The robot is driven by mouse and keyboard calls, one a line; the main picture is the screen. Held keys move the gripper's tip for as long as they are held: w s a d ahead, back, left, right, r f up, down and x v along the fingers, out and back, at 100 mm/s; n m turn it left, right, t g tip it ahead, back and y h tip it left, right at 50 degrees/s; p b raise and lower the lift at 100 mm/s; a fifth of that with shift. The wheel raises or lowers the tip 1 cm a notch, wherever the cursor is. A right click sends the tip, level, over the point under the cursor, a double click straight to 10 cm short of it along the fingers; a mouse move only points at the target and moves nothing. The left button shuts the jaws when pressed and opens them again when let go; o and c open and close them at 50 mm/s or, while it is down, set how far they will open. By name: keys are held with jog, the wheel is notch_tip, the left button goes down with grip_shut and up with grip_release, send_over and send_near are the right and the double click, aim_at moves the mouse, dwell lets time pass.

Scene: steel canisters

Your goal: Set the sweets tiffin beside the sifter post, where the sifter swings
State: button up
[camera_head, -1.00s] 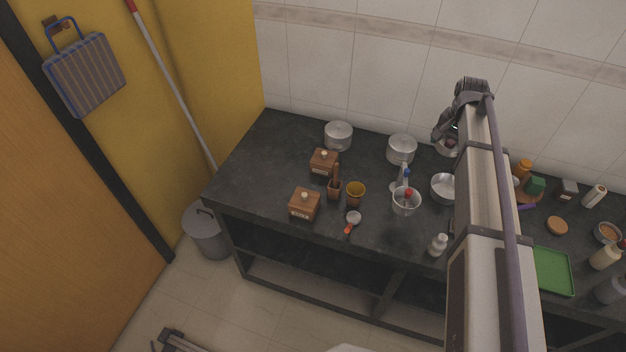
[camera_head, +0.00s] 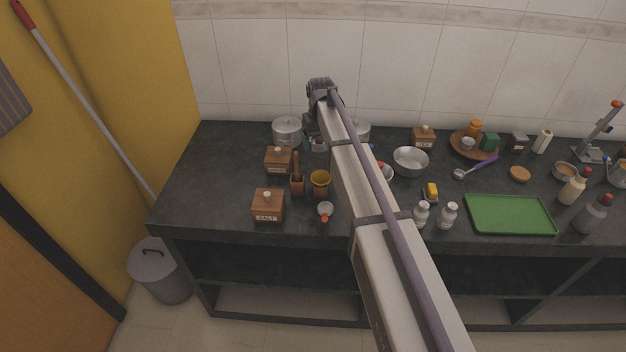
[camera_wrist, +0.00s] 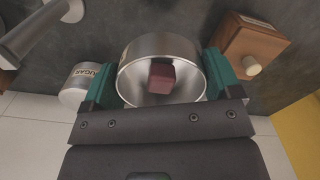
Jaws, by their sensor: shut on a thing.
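My gripper (camera_wrist: 162,88) is shut on an open steel tin, the likely sweets tiffin (camera_wrist: 133,52), with its green fingers on both sides of the rim. A dark red block (camera_wrist: 162,77) shows inside the tin. In the head view my gripper (camera_head: 317,132) is at the back of the counter, between two steel canisters. The held tin is small there and mostly hidden. A grey stand with an orange-red knob (camera_head: 599,128) stands at the far right; I cannot tell whether it is the sifter post. I cannot tell whether the tin touches the counter.
A canister labelled SUGAR (camera_wrist: 82,84) is left of the tin in the wrist view; a wooden box (camera_wrist: 243,48) is right. A lidded canister (camera_head: 287,131), salt box (camera_head: 268,205), steel bowl (camera_head: 410,162) and green tray (camera_head: 509,214) stand on the counter. My arm hides its middle.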

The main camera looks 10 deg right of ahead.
aim_at(319, 165)
notch_tip(319, 165, down, 11)
jog(key=b, duration=1)
jog(key=shift+r, duration=0.5)
jog(key=shift+c, duration=0.3)
jog(key=shift+f, duration=0.3)
jog(key=o, duration=0.8)
jog(key=shift+r, duration=0.1)
